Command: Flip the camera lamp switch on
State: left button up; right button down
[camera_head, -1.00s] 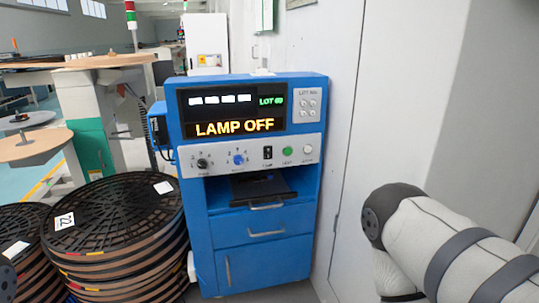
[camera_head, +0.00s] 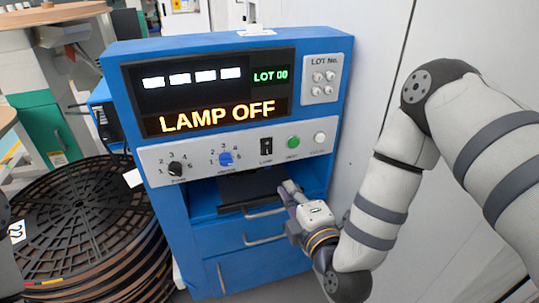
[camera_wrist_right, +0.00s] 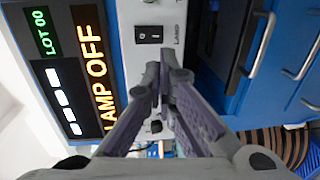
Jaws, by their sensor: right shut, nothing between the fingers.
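The lamp switch (camera_head: 266,146) is a small black rocker on the white control panel (camera_head: 190,158) of the blue cabinet. The display (camera_head: 215,88) above it reads LAMP OFF. In the right wrist view the switch (camera_wrist_right: 148,34), labelled LAMP, lies just beyond the fingertips. My right gripper (camera_head: 287,188) is in front of the cabinet, below the panel and slightly right of the switch. In the wrist view its fingers (camera_wrist_right: 163,80) are shut together with nothing between them. They appear apart from the switch. My left gripper is not in view.
A dark knob (camera_head: 176,168), a blue knob (camera_head: 226,158), a green button (camera_head: 293,142) and a white button (camera_head: 320,137) flank the switch. Below are an open bay and drawer handles (camera_head: 265,238). Stacked black reels (camera_head: 85,220) stand left; a pale wall (camera_head: 375,60) is right.

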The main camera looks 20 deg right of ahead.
aim_at(268, 155)
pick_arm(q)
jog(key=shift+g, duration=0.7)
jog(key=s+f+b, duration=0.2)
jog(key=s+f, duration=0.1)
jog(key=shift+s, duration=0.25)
pick_arm(e)
jog(key=w, duration=0.4)
jog(key=w+f, duration=0.1)
jog(key=w, duration=0.8)
jog(key=shift+w+a+f, duration=0.25)
jog(key=shift+a+f, duration=0.05)
jog(key=shift+f, duration=0.1)
